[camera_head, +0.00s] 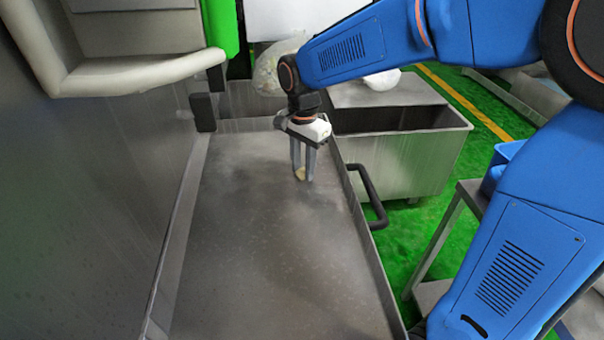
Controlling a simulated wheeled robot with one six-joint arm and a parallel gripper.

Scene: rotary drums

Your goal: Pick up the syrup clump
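The syrup clump (300,174) is a small pale yellow lump at the far part of the grey metal tray (270,260). My gripper (303,176) points down over the tray, with its two grey fingers a little apart. The clump shows at the fingertips, between them and near the left one. I cannot tell whether the fingers touch or grip it, or whether it rests on the tray or is just clear of it.
A tall metal wall (90,190) borders the tray on the left. A black handle (370,198) sticks out from its right edge. An open metal bin (410,155) stands beyond on the right. The near part of the tray is clear.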

